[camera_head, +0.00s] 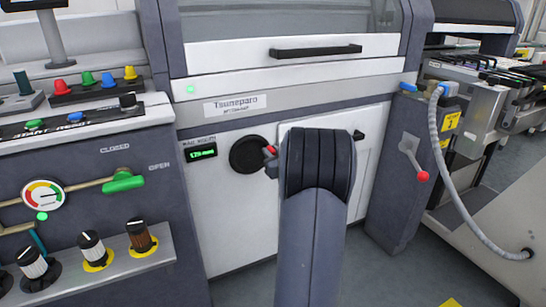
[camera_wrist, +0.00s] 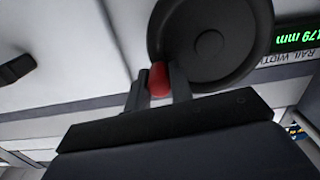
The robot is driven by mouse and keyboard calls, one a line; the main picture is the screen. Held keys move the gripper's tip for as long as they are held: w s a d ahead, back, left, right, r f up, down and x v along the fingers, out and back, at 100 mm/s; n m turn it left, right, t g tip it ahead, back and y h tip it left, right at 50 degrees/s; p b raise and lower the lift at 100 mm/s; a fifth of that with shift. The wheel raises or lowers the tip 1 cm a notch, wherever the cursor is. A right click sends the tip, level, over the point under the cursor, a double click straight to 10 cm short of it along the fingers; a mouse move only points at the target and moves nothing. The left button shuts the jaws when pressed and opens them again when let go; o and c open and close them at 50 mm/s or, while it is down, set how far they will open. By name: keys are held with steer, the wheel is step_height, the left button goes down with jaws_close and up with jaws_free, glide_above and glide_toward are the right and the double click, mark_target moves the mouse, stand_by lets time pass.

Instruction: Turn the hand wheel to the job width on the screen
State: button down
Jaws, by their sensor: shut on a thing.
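The black round hand wheel (camera_head: 246,155) is on the white front panel of the machine, below the Tsuneparo label. It fills the top of the wrist view (camera_wrist: 209,45). Its red knob (camera_wrist: 159,79) is at the rim, between the two fingers of my gripper (camera_wrist: 160,92), which is shut on it. In the head view my own arm hides most of the gripper, and only a bit of red shows beside the wheel. The green rail width display (camera_head: 202,152) left of the wheel seems to read 179 mm. A screen (camera_head: 32,4) at the top left is cut off, with no readable number.
A control panel with a gauge (camera_head: 43,194), a green-handled lever (camera_head: 123,181) and several knobs stands at left. A red-tipped lever (camera_head: 422,176) and a grey hose (camera_head: 437,150) are at right. A black door handle (camera_head: 358,135) is just right of my arm.

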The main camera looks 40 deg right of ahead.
steer(key=shift+r+n, duration=0.25)
steer(key=shift+n, duration=0.25)
steer(key=c, duration=1.3)
jaws_free()
steer(key=shift+o, duration=0.2)
steer(key=shift+a, duration=0.1)
steer(key=p+v, duration=0.2)
steer(key=v, duration=0.8)
steer(key=shift+s, duration=0.35)
steer(key=shift+w+a, duration=0.1)
steer(key=b+x, duration=0.2)
steer(key=x, duration=0.8)
steer(key=shift+w+f, duration=0.1)
steer(key=shift+w, duration=0.25)
